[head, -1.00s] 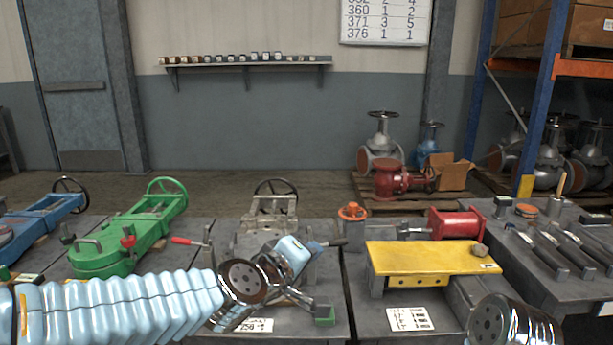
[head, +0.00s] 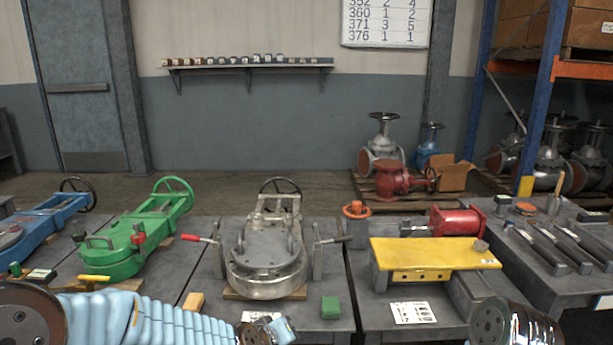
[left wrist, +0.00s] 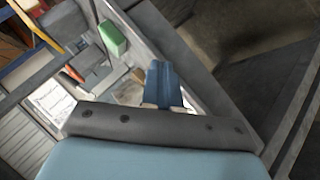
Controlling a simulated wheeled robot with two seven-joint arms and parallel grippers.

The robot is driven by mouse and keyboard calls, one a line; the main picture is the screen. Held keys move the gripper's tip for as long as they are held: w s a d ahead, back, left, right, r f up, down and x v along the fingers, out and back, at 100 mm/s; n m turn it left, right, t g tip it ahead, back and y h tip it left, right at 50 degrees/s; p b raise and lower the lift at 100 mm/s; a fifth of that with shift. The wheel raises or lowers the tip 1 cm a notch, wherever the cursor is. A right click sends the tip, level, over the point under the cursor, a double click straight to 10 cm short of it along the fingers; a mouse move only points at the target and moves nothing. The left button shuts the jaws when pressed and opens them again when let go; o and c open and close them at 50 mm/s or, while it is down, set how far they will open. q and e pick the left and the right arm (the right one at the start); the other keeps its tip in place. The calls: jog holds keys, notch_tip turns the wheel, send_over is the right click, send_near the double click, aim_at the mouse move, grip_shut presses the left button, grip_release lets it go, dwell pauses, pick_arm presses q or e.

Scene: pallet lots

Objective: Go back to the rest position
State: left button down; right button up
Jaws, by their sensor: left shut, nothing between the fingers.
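My left arm, with its light blue ribbed sleeve, crosses the bottom left of the head view, and its wrist dips at the bottom edge. In the left wrist view my left gripper (left wrist: 162,84) shows its blue fingers together, with nothing seen between them. The gripper hangs clear of the grey valve (head: 267,255) on the middle table. Of my right arm, only a chrome link shows at the bottom right of the head view. My right gripper is out of view.
A green block (head: 330,308) lies on the middle table's front, also in the left wrist view (left wrist: 112,38). A green valve (head: 125,250) and a blue valve (head: 35,232) stand left. A yellow plate (head: 430,253) stands right. Open floor lies behind the tables.

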pick_arm(q)
jog(key=s+a+f+m+g+y, duration=0.1)
jog(key=s+a+f+g, duration=0.3)
jog(key=f, duration=0.6)
jog(key=s+a+f+m, duration=0.1)
jog(key=s+f, duration=0.4)
jog(key=f, duration=0.5)
jog(key=s+a+f+m+g, duration=0.1)
jog(key=s+f+g, duration=0.3)
jog(key=s+f, duration=0.5)
jog(key=s, duration=0.4)
jog(key=shift+s+a+f+h, duration=0.25)
jog(key=shift+s+a+h, duration=0.05)
jog(key=shift+h, duration=0.1)
